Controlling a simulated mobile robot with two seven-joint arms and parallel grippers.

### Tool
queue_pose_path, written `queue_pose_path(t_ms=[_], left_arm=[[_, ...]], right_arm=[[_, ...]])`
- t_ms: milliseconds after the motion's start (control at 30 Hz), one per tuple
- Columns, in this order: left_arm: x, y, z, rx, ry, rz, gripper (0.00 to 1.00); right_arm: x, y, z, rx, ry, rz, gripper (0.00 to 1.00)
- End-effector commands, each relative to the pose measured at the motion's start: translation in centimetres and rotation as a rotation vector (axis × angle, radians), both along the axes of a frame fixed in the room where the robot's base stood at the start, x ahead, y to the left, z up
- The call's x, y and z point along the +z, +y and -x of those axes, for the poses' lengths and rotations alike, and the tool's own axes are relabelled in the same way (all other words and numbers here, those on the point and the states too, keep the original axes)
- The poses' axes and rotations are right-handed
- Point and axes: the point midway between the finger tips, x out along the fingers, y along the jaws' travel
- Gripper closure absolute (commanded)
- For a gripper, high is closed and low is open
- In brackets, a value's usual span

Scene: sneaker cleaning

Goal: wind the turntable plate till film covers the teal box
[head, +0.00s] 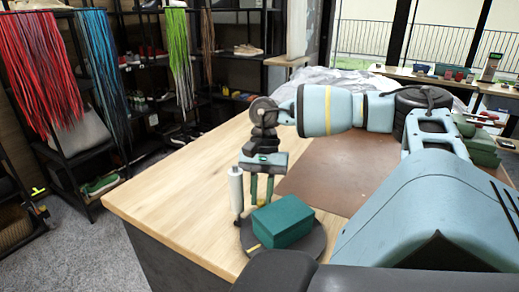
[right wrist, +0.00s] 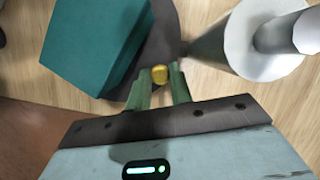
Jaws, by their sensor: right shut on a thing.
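The teal box (head: 283,221) sits on the round dark turntable plate (head: 312,247) near the table's front corner. Its visible faces look plain teal, and I cannot make out film on them. A white film roll (head: 236,189) stands upright on a post beside the plate; it shows at the upper right of the right wrist view (right wrist: 240,45). My right gripper (head: 262,198) points down behind the box. My left gripper is out of view.
The wooden table (head: 175,185) is clear to the left of the roll. A brown mat (head: 335,172) lies behind the box. Green boxes (head: 477,145) are stacked at the far right. Shelves with hanging coloured laces (head: 45,70) stand beyond the table at left.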

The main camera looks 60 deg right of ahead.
Motion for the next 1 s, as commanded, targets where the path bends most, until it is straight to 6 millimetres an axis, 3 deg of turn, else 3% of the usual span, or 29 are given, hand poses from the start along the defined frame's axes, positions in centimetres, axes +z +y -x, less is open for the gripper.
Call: queue_pose_path(t_ms=[200,233,367,733,1000], left_arm=[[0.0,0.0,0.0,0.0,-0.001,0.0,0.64],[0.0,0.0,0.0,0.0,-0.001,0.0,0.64],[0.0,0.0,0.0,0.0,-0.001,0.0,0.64],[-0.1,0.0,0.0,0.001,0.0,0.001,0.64],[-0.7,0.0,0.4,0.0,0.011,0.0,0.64]], right_arm=[[0.0,0.0,0.0,-0.001,-0.002,0.0,1.0],[0.0,0.0,0.0,-0.001,-0.002,0.0,0.75],[0.0,0.0,0.0,0.0,-0.001,0.001,0.58],[0.4,-0.2,-0.1,-0.001,0.0,0.001,0.57],[4.2,-1.7,-0.6,-0.002,-0.002,-0.001,0.57]])
